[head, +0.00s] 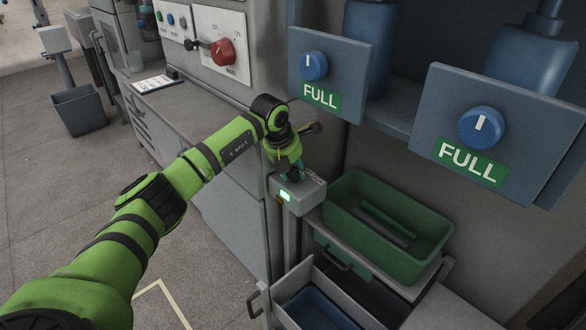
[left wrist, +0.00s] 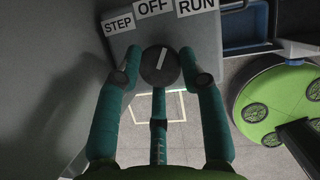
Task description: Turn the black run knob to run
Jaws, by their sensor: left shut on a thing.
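The black run knob (left wrist: 160,66) is round, with a white pointer line, on a grey panel. Its pointer leans a little right of straight up, between the OFF (left wrist: 155,8) and RUN (left wrist: 197,5) labels. The STEP label (left wrist: 118,22) is at the left. My left gripper (head: 292,174) is at the grey control box (head: 307,198), which has a lit green window. In the left wrist view, its teal fingers are around the knob, one at each side and one below, shut on it. The knob cannot be made out in the head view. My right gripper is not in view.
A green bin (head: 385,260) stands right of the control box, with an open drawer (head: 325,290) below. Two blue-grey panels with blue knobs and FULL labels (head: 320,96) hang above right. A red main switch (head: 222,52) is on the cabinet behind.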

